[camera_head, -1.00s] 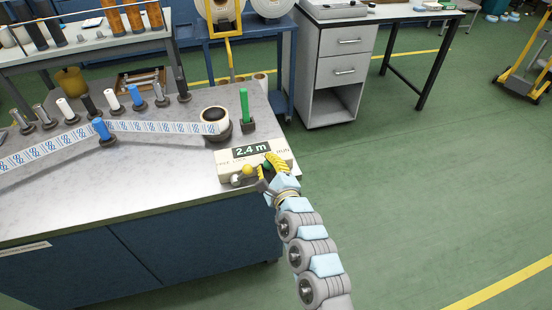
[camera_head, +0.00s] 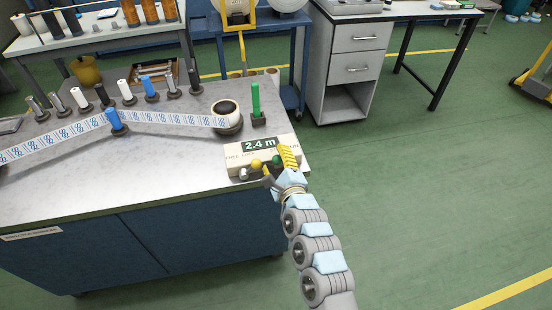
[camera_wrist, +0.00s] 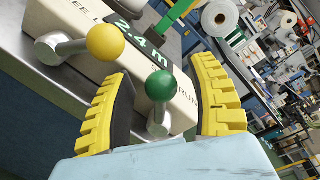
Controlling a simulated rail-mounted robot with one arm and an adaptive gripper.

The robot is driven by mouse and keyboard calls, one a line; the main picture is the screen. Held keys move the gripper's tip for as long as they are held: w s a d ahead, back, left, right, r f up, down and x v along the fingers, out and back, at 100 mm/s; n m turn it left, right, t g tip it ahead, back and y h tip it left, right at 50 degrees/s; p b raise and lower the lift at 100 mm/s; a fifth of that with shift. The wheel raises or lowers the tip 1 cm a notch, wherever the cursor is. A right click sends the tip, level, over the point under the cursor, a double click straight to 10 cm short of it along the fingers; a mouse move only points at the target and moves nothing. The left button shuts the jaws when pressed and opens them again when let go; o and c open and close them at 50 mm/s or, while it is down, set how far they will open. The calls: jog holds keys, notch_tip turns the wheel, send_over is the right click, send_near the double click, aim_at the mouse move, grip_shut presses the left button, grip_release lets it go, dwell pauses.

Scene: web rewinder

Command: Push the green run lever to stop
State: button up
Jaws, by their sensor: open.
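The green run lever, a green ball on a grey stem, shows in the wrist view (camera_wrist: 160,87) between my gripper's two yellow ribbed fingers; it also shows in the head view (camera_head: 276,160). My gripper (camera_wrist: 165,105) is open around the lever, and the fingers appear apart from the ball. In the head view my gripper (camera_head: 281,165) is at the front right of the cream control box (camera_head: 236,157). A yellow ball lever (camera_wrist: 105,42) stands to the left of the green one. The box display (camera_head: 258,144) reads 2.4 m.
A tall green post (camera_head: 255,98) stands behind the box. A roll (camera_head: 226,112) holds the printed web (camera_head: 165,118), which passes several spindles on the bench (camera_head: 100,190). Green floor to the right is clear.

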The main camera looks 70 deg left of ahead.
jog(key=shift+d, duration=0.15)
jog(key=shift+w+d, duration=0.15)
jog(key=shift+d, duration=1.15)
jog(key=d+r, duration=0.1)
jog(key=d, duration=0.8)
